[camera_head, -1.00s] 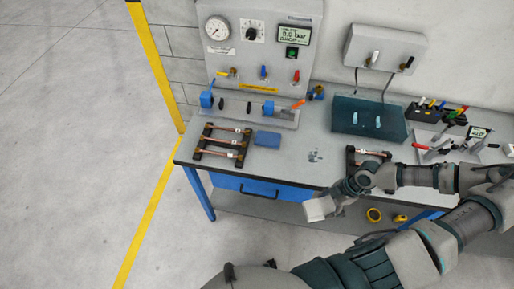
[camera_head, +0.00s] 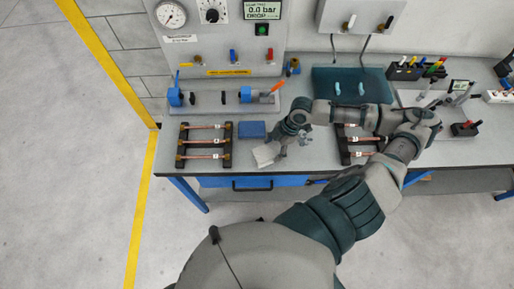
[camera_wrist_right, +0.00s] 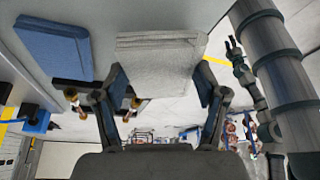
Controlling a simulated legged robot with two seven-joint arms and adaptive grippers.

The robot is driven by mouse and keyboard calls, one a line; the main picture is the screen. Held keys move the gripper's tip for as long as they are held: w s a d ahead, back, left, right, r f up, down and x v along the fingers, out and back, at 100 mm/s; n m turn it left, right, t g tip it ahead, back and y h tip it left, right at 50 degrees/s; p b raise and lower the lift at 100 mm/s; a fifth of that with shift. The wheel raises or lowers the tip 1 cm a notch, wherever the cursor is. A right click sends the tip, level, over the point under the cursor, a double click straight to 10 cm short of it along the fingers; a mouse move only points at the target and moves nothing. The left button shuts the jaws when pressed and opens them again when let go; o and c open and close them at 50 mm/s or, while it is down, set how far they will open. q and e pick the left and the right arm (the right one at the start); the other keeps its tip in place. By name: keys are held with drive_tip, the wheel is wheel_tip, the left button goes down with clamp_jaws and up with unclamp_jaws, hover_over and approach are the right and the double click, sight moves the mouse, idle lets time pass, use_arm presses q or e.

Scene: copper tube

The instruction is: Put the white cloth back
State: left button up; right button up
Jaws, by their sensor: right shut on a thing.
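The white cloth (camera_head: 265,155) is a flat, folded pad at the bench's front edge in the head view. My right gripper (camera_head: 276,149) is shut on it, with a finger on each side in the wrist view, where the cloth (camera_wrist_right: 160,50) fills the top middle. Whether the cloth touches the bench is hard to tell. The blue cloth (camera_head: 252,130) lies on the bench just behind and left of it; it also shows in the wrist view (camera_wrist_right: 55,45). A small dark gripper, seemingly my left one (camera_wrist_right: 234,46), shows far off at the right in the wrist view.
A rack of copper tubes (camera_head: 204,147) stands left of the cloths, and another rack (camera_head: 357,145) sits partly behind my right arm. A test panel (camera_head: 216,60) with gauge and valves stands behind. A teal mat (camera_head: 335,85) lies at back right. The bench (camera_head: 285,168) front edge is close.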

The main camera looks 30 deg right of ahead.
sight(257, 149)
drive_tip(key=w+a, duration=0.1)
drive_tip(key=w, duration=0.1)
drive_tip(key=w+a, duration=0.2)
drive_tip(key=shift+f, duration=0.2)
drive_tip(key=shift+w+a+p, duration=0.1)
drive_tip(key=shift+a+p, duration=0.1)
drive_tip(key=shift+p, duration=0.1)
drive_tip(key=shift+w+a, duration=0.15)
drive_tip(key=shift+a, duration=0.2)
wheel_tip(257, 149, down, 4)
drive_tip(key=shift+w+a+r, duration=0.1)
drive_tip(key=shift+a+r, duration=0.05)
drive_tip(key=o, duration=1.1)
drive_tip(key=shift+d, duration=0.25)
use_arm(q)
drive_tip(key=w, duration=0.1)
drive_tip(key=r, duration=0.1)
drive_tip(key=w, duration=0.1)
drive_tip(key=shift+w+d+r, duration=0.15)
drive_tip(key=shift+w+d, duration=0.1)
drive_tip(key=shift+w, duration=0.05)
drive_tip(key=shift+w, duration=0.1)
use_arm(e)
drive_tip(key=shift+a+r, duration=0.1)
